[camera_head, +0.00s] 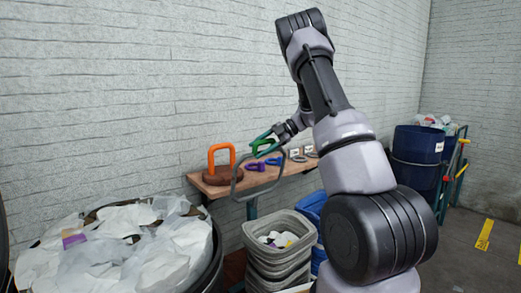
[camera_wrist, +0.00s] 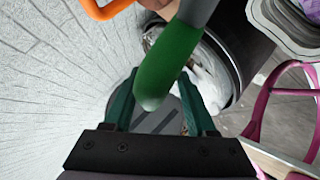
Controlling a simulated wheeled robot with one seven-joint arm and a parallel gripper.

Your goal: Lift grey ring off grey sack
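My gripper (camera_head: 268,148) has dark green fingers and is raised in front of the shelf. A grey ring (camera_head: 237,184), shaped like a rounded square loop, hangs tilted from it in the air. In the wrist view, a thick bar with a grey upper part (camera_wrist: 198,10) and a green lower part (camera_wrist: 165,65) passes between the fingers of my gripper (camera_wrist: 158,82). It looks like part of the held ring. The exact finger contact is hidden. I cannot make out a grey sack under the ring.
The wooden shelf (camera_head: 290,170) holds an orange ring (camera_head: 221,147) on a brown sack (camera_head: 228,177), and purple pieces (camera_head: 256,166). Below are a bin of white waste (camera_head: 130,245) and stacked grey baskets (camera_head: 277,262). A blue barrel (camera_head: 417,146) stands at right.

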